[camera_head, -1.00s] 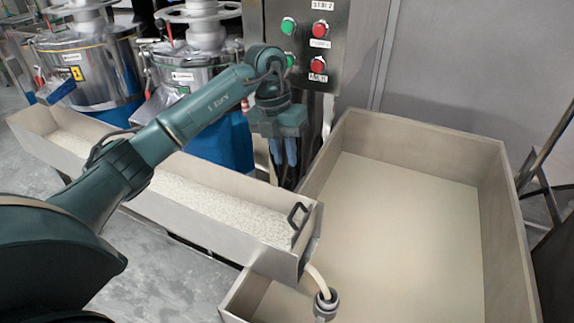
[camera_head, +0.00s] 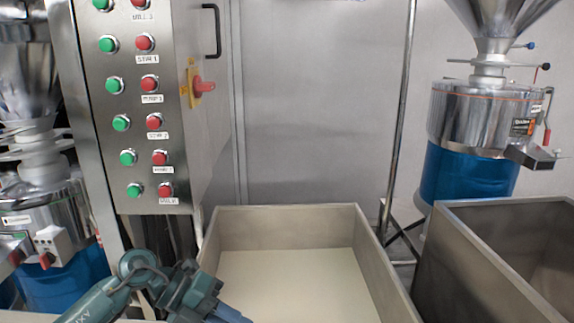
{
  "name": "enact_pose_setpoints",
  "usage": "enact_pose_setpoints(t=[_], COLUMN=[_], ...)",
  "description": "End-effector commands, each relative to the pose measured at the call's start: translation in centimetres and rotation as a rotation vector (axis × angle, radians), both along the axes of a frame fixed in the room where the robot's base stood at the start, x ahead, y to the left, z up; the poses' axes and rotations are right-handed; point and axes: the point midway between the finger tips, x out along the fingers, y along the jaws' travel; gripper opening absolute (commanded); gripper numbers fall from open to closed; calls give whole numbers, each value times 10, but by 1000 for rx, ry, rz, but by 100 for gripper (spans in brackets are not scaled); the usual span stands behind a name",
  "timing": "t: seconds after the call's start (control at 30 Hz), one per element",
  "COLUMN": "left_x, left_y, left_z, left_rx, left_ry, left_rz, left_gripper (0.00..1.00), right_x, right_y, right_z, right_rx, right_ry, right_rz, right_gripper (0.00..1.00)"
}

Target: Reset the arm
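My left arm comes in at the bottom left of the head view, low in front of the control panel. My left gripper (camera_head: 229,314) is at the bottom edge, with blue fingers pointing down and right, beside the left wall of the beige bin. The fingertips are partly cut off by the frame, so I cannot tell whether it is open or shut. Nothing shows held in it. My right arm and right gripper are not in view.
A steel control panel (camera_head: 120,100) with green and red buttons stands at the left. The beige bin (camera_head: 285,215) is below it, with a grey bin (camera_head: 480,245) at the right. Grinders with blue bases stand left and right (camera_head: 465,170).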

Motion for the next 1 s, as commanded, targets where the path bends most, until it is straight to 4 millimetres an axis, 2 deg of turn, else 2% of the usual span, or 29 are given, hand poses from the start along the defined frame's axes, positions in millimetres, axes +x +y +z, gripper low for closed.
enact_pose_setpoints(t=[0.03, 0.1, 0.2, 0.33, 0.47, 0.57, 0.67, 0.83, 0.9, 1.0], left_x=[-13, -24, -32, -31, -27, -28, -41, -93, -116, -143], left_y=[-22, -46, -64, -64, -43, -19, 5, 35, 40, 43], left_z=[8, 21, 40, 57, 51, 29, -7, -77, -97, -117], left_rx=[-139, -331, -582, -859, -1057, -1147, -1176, -1094, -1039, -970], left_ry=[30, 69, 144, 274, 438, 588, 757, 1061, 1163, 1269], left_rz=[19, 75, 202, 438, 742, 1005, 1281, 1707, 1825, 1935], left_gripper=[20, 20, 20, 20, 20, 20, 20, 20, 20, 20], right_x=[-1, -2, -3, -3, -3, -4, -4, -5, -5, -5], right_y=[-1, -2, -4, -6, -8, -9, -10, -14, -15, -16], right_z=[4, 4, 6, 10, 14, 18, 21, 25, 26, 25], right_rx=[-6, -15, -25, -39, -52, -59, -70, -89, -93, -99], right_ry=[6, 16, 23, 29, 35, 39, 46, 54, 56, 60], right_rz=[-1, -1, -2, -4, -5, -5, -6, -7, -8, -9], right_gripper=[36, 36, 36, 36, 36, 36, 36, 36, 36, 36])
